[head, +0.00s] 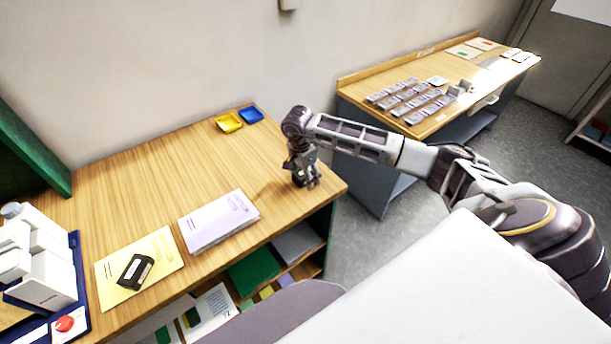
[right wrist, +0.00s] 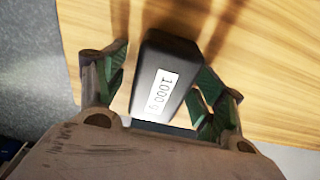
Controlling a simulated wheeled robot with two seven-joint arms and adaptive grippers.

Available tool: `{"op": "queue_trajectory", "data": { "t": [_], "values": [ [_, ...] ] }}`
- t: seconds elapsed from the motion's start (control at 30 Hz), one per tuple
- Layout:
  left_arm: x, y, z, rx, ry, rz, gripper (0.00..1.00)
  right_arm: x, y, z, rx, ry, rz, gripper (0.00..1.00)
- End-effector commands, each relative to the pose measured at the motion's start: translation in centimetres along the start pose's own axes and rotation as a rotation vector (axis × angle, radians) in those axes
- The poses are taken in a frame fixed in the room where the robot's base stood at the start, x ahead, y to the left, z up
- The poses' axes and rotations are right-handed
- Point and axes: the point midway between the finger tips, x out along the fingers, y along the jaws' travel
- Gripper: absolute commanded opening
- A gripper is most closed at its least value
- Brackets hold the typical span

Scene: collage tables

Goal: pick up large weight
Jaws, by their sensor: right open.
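The large weight (right wrist: 165,75) is a black block with a white label reading 1000 g. In the right wrist view it stands on the wooden table between the two green-padded fingers of my right gripper (right wrist: 162,68). The jaws are open, with a finger on each side of it; the right finger is very close to it, and I cannot tell if they touch. In the head view my right gripper (head: 306,180) points down near the table's right end and mostly hides the weight. My left gripper is out of view.
A white device (head: 45,265) stands at left. A second table (head: 420,125) holds several small blocks.

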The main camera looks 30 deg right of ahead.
Motion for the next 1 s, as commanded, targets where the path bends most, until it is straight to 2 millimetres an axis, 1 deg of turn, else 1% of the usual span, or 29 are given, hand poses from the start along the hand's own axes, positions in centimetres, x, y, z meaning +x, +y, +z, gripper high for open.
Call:
{"op": "queue_trajectory", "data": {
  "t": [0.03, 0.07, 0.57, 0.6, 1.0],
  "values": [
    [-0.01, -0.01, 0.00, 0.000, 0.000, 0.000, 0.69, -0.01, 0.00, -0.01, 0.000, 0.000, 0.000, 0.70],
    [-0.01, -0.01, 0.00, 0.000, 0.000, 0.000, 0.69, -0.01, 0.00, -0.01, 0.000, 0.000, 0.000, 0.66],
    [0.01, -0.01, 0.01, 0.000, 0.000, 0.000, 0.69, 0.15, 0.05, 0.01, 0.000, 0.000, 0.002, 0.01],
    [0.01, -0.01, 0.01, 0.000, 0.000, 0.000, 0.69, 0.18, 0.06, 0.02, 0.000, 0.000, 0.002, 0.00],
    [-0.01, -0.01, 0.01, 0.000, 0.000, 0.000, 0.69, 0.14, 0.02, 0.03, 0.000, 0.000, 0.001, 0.00]
  ]
}}
